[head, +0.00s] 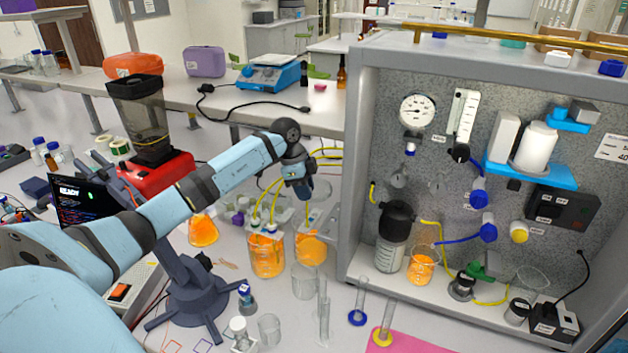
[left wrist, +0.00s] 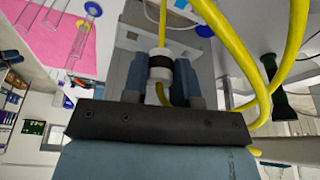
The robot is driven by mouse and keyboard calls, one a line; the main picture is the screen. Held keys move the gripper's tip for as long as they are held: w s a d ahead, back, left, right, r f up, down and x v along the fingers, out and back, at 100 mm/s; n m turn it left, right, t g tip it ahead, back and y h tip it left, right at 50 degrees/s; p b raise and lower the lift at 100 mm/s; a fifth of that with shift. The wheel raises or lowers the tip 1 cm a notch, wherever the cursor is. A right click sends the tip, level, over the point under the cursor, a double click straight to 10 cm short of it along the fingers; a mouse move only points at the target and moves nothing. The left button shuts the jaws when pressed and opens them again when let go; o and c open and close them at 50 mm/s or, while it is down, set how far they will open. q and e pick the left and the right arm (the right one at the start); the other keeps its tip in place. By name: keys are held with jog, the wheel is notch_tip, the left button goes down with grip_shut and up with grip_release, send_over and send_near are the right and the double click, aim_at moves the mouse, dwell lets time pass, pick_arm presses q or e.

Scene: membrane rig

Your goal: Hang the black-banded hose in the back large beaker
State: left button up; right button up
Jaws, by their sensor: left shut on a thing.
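My left gripper (head: 300,185) hangs high, roughly above the large beakers. In the left wrist view the left gripper (left wrist: 163,78) is shut on the white end piece of the black-banded hose (left wrist: 160,62); its black band shows between the fingers. In the head view this end is hidden behind the gripper. One large beaker (head: 267,262) with orange liquid stands in front, with yellow hoses running down into it. Another large beaker (head: 311,250) with orange liquid stands just right and farther back, its upper part close below my gripper. My right gripper is not in view.
The grey rig cabinet (head: 354,200) stands close on the right. An empty beaker (head: 305,283), glass cylinders (head: 323,318) and a pink mat (head: 410,343) lie nearer. An orange flask (head: 203,231) and a dark stand (head: 190,290) are on the left. Yellow hoses (head: 327,153) run behind the gripper.

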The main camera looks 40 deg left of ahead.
pick_arm(q)
jog(key=shift+s+f+b, duration=0.1)
jog(key=shift+f+b, duration=0.4)
jog(key=shift+f, duration=0.15)
jog(key=shift+f+b, duration=0.35)
jog(key=shift+f, duration=0.05)
jog(key=shift+f+b, duration=0.7)
jog(key=shift+f, duration=0.15)
jog(key=shift+f+b, duration=2.4)
jog(key=shift+f, duration=0.55)
jog(key=o, duration=1)
jog(key=shift+o, duration=0.2)
jog(key=b+v, duration=0.1)
jog(key=v, duration=1.2)
jog(key=shift+r+b, duration=0.3)
jog(key=shift+r, duration=0.05)
